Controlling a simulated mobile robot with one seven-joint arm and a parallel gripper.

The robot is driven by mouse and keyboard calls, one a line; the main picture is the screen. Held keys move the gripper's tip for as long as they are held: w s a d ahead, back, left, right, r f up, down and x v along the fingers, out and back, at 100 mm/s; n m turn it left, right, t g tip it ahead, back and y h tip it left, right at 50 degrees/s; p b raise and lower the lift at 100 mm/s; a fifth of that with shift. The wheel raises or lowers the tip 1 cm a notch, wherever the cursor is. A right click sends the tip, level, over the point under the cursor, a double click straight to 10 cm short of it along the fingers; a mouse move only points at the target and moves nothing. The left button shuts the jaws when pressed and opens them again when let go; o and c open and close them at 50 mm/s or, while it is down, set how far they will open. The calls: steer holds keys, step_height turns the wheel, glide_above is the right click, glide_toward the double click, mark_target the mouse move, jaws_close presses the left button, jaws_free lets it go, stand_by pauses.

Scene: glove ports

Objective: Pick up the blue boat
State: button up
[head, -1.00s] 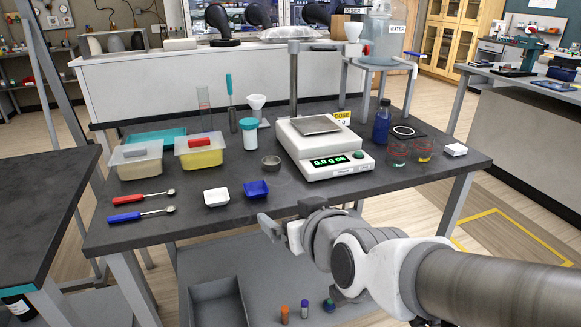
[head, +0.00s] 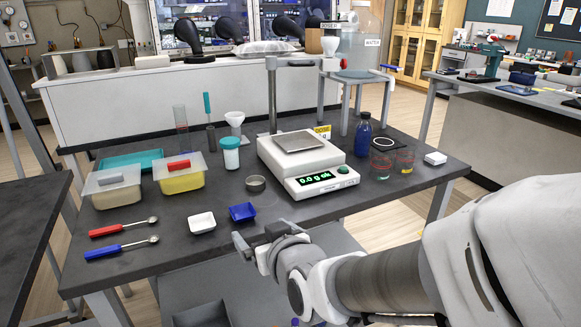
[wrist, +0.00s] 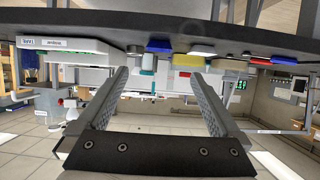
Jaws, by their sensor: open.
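The blue boat (head: 242,212) is a small square dish lying on the dark table near its front edge. A white boat (head: 201,223) lies just left of it. My gripper (head: 256,237) is open and empty at the table's front edge, just in front of and slightly right of the blue boat, apart from it. In the wrist view, which is upside down, the blue boat (wrist: 158,45) appears beyond and between the two spread fingers (wrist: 159,75). The boat's inside is hidden in that view.
A small round grey dish (head: 256,183) sits behind the blue boat. The balance (head: 312,182) stands behind to the right. Red (head: 118,228) and blue (head: 116,250) spoons and lidded tubs (head: 180,181) are at left. A blue bottle (head: 363,136) and glass beakers (head: 381,166) stand at right.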

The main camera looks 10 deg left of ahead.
steer(key=shift+w+p, duration=0.5)
steer(key=shift+p, duration=1.1)
glide_toward(240, 210)
steer(key=shift+b+x, duration=0.4)
steer(key=shift+x, duration=2.35)
steer(key=shift+c, duration=0.3)
jaws_close()
